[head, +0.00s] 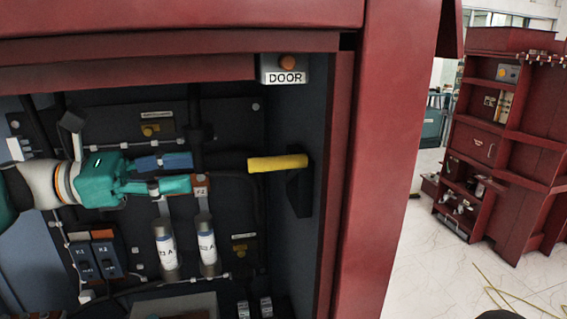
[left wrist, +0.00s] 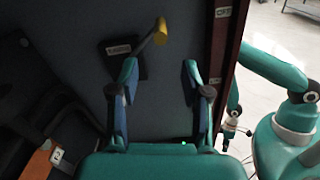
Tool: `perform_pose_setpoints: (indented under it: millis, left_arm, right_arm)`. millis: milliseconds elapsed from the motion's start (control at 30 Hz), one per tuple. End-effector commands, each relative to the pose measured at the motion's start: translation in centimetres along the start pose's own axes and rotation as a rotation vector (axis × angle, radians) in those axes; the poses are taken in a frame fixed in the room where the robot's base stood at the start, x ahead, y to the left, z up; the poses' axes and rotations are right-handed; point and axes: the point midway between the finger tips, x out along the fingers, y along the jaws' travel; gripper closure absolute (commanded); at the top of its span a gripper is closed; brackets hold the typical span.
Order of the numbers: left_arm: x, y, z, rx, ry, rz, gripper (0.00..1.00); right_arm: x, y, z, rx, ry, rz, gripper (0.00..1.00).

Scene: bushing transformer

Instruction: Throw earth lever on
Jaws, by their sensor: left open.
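The earth lever has a yellow handle (head: 278,163) and a dark mount on the right inner wall of the red cabinet. In the left wrist view the handle (left wrist: 160,34) shows end-on, beside a small label (left wrist: 122,48) too blurred to read surely. My left gripper (head: 191,172) is inside the cabinet, left of the handle, with its fingers pointing at it. In the left wrist view the gripper (left wrist: 160,80) is open and empty; the handle lies beyond the fingertips, apart from them. Green parts of my right arm show at the right; its gripper is not clear.
A DOOR box (head: 285,69) with an orange button sits above the lever. Two labelled cylinders (head: 207,245) stand below my left gripper, and two dark switch boxes (head: 108,260) hang lower left. The red cabinet post (head: 375,170) bounds the opening on the right.

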Motion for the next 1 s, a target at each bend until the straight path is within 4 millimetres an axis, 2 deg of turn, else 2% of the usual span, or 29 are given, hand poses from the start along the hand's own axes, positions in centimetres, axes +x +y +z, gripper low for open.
perform_pose_setpoints:
  millis: [167, 600, 800, 1000]
  left_arm:
    - [3.0, -0.1, 0.0, -0.001, 0.001, -0.006, 0.53]
    - [12.5, 0.0, -0.1, -0.002, 0.001, -0.007, 0.53]
    - [15.2, 0.0, -0.2, -0.001, 0.002, -0.007, 0.53]
    - [16.2, 0.0, -0.2, -0.001, 0.002, -0.005, 0.53]
  right_arm:
    - [-0.3, -0.1, 0.0, 0.0, -0.001, 0.0, 0.6]
    - [-1.6, -0.6, 0.0, 0.0, 0.0, 0.0, 0.6]
    - [-2.0, -0.7, 0.0, 0.0, 0.0, 0.0, 0.6]
    - [-2.1, -0.8, 0.0, 0.0, 0.0, 0.0, 0.6]
